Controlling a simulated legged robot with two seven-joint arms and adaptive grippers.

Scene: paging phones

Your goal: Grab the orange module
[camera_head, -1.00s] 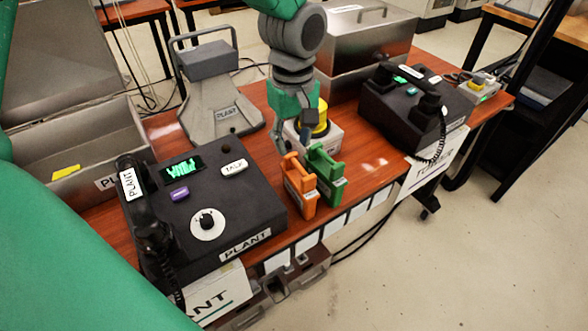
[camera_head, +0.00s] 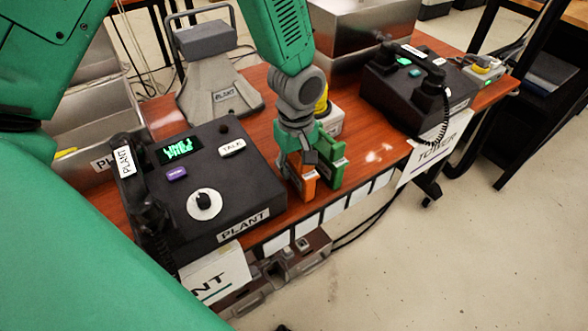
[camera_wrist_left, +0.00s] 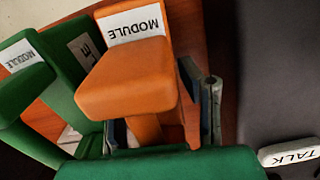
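The orange module (camera_head: 306,186) stands at the table's front edge, mostly hidden by my gripper in the head view. In the left wrist view the orange module (camera_wrist_left: 138,75) is large and central, with a white "MODULE" label. My left gripper (camera_head: 297,170) is lowered over it. In the left wrist view the gripper fingers (camera_wrist_left: 160,120) are apart, one on each side of the orange module, with a gap visible on the right side. A green module (camera_head: 331,166) stands close to its right. My right gripper does not show.
The black PLANT phone box (camera_head: 215,185) is close on the left. A base with a yellow part (camera_head: 326,115) stands behind the modules. The black TOWER phone box (camera_head: 400,85) is at the right. Bare table (camera_head: 370,140) lies between the green module and that box.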

